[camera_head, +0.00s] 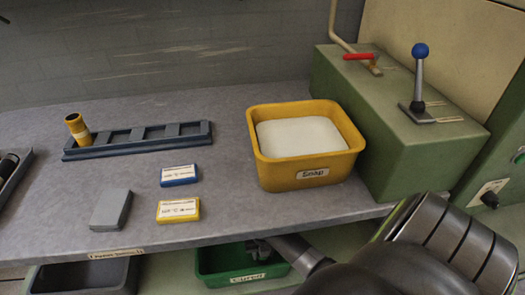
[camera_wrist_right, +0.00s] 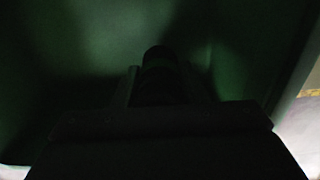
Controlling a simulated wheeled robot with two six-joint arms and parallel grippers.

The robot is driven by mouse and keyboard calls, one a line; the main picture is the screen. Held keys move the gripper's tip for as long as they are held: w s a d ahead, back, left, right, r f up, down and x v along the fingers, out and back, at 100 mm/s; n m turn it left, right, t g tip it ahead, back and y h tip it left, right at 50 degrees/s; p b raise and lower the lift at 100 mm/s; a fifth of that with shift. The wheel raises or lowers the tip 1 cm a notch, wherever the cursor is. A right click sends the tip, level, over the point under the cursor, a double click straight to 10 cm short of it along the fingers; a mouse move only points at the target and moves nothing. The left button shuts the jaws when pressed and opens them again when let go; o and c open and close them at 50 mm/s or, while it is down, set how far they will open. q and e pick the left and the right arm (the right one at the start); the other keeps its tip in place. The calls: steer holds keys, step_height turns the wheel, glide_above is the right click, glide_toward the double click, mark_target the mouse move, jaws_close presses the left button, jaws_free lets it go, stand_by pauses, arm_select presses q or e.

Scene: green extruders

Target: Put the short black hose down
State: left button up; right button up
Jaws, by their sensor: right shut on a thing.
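My right arm reaches down past the table's front edge to the green bin (camera_head: 222,262) below it. My right gripper (camera_head: 258,250) is at that bin's opening and shows small and dark in the head view. In the dim right wrist view, my right gripper (camera_wrist_right: 163,88) is shut on a dark round-ended piece, the short black hose (camera_wrist_right: 159,58). The hose points away from me toward green surfaces, which look like the bin's inside. I cannot tell whether the hose touches the bin. My left gripper is not in view.
On the table (camera_head: 225,215) stand a yellow soap tub (camera_head: 300,178), a dark slotted rack (camera_head: 140,141) with a yellow-brown cup (camera_head: 77,128), blue (camera_head: 179,175) and yellow (camera_head: 178,209) boxes, and a grey block (camera_head: 111,209). A grey bin (camera_head: 85,278) sits below; a green machine (camera_head: 390,125) stands right.

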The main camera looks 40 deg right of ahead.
steer(key=shift+w+f, duration=0.15)
steer(key=shift+f, duration=0.05)
steer(key=shift+f, duration=0.55)
steer(key=o, duration=1.1)
steer(key=shift+r, duration=0.1)
